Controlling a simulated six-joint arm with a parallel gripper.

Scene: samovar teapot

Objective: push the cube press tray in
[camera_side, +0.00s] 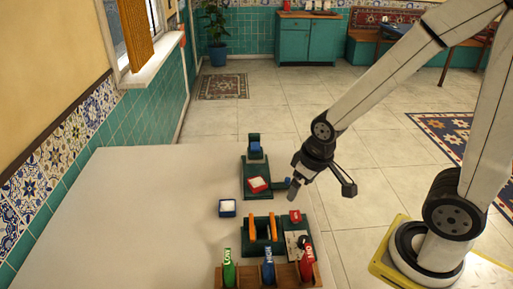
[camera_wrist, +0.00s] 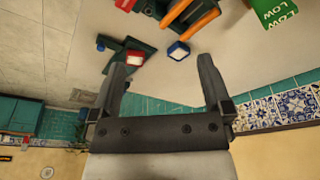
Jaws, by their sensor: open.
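The cube press (camera_side: 255,165) is a dark green stand with a blue block on its upright, near the far right edge of the table. A red-rimmed tray with a white top (camera_side: 258,184) sits at its near end; in the wrist view the red-rimmed tray (camera_wrist: 136,58) lies ahead of the left finger. My gripper (camera_side: 320,190) is open and empty, to the right of the press, with one finger close to a small blue part at the press's right side. Whether they touch cannot be told. Both fingers (camera_wrist: 162,85) show wide apart in the wrist view.
A blue tray with white contents (camera_side: 227,208) stands left of the press's near end. An orange-barred green stand (camera_side: 262,228), a small red box (camera_side: 295,216) and a wooden rack (camera_side: 290,272) with green, blue and red pieces stand nearer. The table's left side is clear.

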